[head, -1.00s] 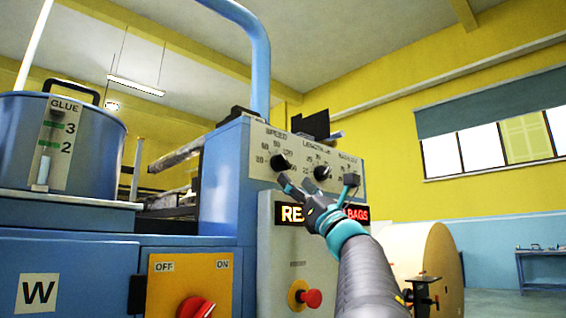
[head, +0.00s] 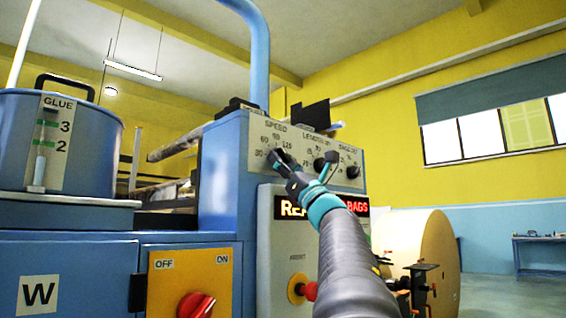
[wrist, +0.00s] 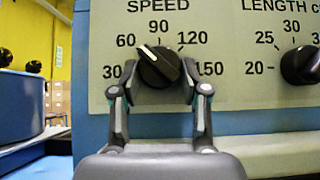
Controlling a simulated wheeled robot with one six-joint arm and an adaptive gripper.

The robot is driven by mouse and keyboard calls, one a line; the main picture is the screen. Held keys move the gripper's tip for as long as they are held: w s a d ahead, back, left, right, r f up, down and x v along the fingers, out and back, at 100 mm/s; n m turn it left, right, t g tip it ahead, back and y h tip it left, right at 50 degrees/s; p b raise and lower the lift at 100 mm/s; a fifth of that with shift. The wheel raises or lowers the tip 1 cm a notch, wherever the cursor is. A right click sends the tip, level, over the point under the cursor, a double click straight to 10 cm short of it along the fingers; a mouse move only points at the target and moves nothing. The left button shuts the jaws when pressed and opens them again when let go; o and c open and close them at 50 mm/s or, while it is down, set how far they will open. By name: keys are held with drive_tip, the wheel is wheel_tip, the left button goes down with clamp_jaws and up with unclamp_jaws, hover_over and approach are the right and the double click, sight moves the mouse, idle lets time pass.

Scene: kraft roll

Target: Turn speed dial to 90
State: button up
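The speed dial (wrist: 158,67) is a black knob with a white pointer line on a pale panel, with marks from 30 to 150 around it. In the wrist view the line points up and left, between 60 and 90. My gripper (wrist: 160,75) faces the dial, one finger on each side of the knob. The fingers stand apart, with their tips close to the knob's edges; I cannot tell whether they touch it. In the head view my gripper (head: 284,164) is at the speed dial and largely covers it.
The length dial (wrist: 300,64) is just right of the speed dial; a third knob (head: 353,172) is farther right. Below are a lit display (head: 292,207) and a red button (head: 308,291). A blue glue pot (head: 90,140) stands left and a paper roll (head: 437,262) right.

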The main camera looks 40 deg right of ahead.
drive_tip(key=shift+c, duration=0.7)
drive_tip(key=shift+a+m+h+b, duration=0.1)
drive_tip(key=shift+m+h+b, duration=0.25)
drive_tip(key=shift+m+h, duration=0.35)
drive_tip(key=shift+f+m+h, duration=0.1)
drive_tip(key=shift+m+h, duration=0.3)
drive_tip(key=shift+m, duration=0.2)
drive_tip(key=m+h, duration=0.1)
drive_tip(key=m+h+b, duration=0.1)
drive_tip(key=m+h, duration=0.1)
drive_tip(key=m+g+h, duration=0.1)
drive_tip(key=m+h, duration=0.1)
drive_tip(key=shift+a+b, duration=0.25)
drive_tip(key=shift+b, duration=0.05)
drive_tip(key=m+g+h, duration=0.1)
drive_tip(key=m, duration=0.1)
drive_tip(key=m+h, duration=0.2)
drive_tip(key=m+g+h, duration=0.1)
drive_tip(key=m, duration=0.1)
drive_tip(key=shift+a+r+g+h, duration=0.2)
drive_tip(key=shift+r+g+h, duration=0.1)
drive_tip(key=shift+r, duration=0.05)
drive_tip(key=shift+m+g+h+p, duration=0.95)
drive_tip(key=shift+m+g, duration=0.25)
drive_tip(key=shift+m, duration=0.7)
drive_tip(key=shift+m+h, duration=0.25)
drive_tip(key=shift+m, duration=0.05)
